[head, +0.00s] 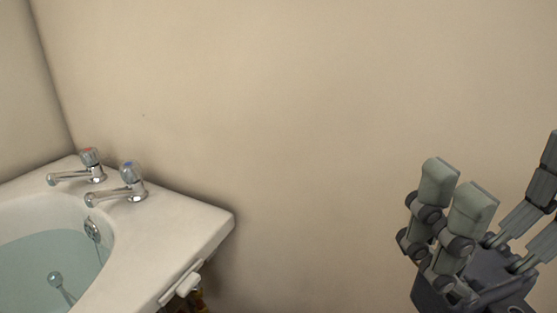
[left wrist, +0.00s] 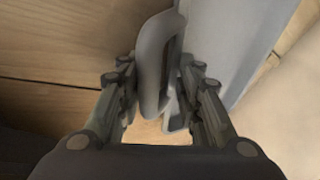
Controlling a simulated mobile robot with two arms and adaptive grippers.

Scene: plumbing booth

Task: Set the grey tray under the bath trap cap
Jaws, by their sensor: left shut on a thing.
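My left gripper (left wrist: 160,95) is out of the head view. In the left wrist view it is shut on the grey loop handle (left wrist: 153,65) of the grey tray. The tray's body (left wrist: 222,45) runs up and to the right of the handle, only partly in view, over a wooden floor. My right gripper (head: 503,185) is at the right edge of the head view, open and empty, in front of the wall. The bath trap cap cannot be made out; the space under the bath is mostly out of view.
The white bath (head: 205,215) holds water and fills the lower left, with two chrome taps (head: 128,185). A small brass-coloured piece (head: 199,301) shows below its rim. The beige wall (head: 300,100) stands behind. Wooden boards (left wrist: 50,40) show in the wrist view.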

